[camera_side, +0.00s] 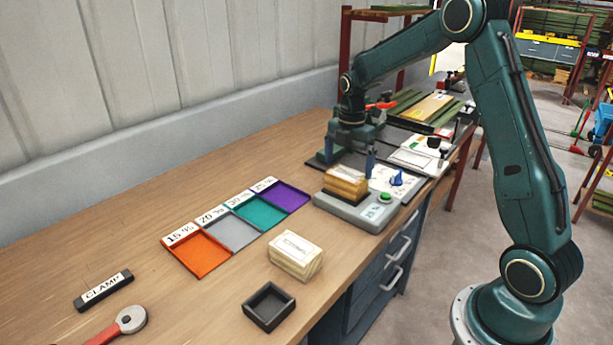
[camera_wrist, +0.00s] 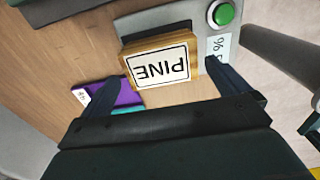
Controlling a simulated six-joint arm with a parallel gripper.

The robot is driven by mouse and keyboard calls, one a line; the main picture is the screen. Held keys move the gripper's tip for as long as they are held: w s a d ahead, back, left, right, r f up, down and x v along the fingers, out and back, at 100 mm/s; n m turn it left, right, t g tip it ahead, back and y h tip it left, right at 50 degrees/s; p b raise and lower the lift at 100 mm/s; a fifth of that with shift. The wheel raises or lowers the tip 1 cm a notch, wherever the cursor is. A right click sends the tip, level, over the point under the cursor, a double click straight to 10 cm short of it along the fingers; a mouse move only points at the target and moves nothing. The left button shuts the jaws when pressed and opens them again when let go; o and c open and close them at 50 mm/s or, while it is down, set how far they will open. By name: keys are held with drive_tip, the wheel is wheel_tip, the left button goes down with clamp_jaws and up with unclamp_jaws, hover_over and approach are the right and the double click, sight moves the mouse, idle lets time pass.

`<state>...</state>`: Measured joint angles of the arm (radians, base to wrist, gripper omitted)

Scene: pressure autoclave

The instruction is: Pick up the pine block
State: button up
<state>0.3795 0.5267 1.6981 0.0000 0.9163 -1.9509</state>
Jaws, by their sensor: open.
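The pine block (camera_wrist: 158,63), with a white label reading PINE, lies between and just beyond my gripper's fingertips in the wrist view. In the side view the block (camera_side: 346,184) rests on a dark pad on a grey meter (camera_side: 345,208) with a green button. My gripper (camera_side: 349,158) is open above and slightly behind the block there. Its two fingers (camera_wrist: 162,85) are spread wider than the block in the wrist view, with nothing held. Whether the fingertips reach down beside the block's sides is hard to tell.
Orange (camera_side: 198,252), grey (camera_side: 231,231), teal (camera_side: 259,213) and purple (camera_side: 286,197) trays line the bench. A second pale labelled block (camera_side: 296,255) and a black open box (camera_side: 269,306) stand nearer.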

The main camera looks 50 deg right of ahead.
sight(347, 173)
drive_tip(key=shift+f, duration=2.6)
drive_tip(key=c, duration=0.9)
drive_tip(key=shift+r, duration=0.15)
wheel_tip(347, 173, up, 20)
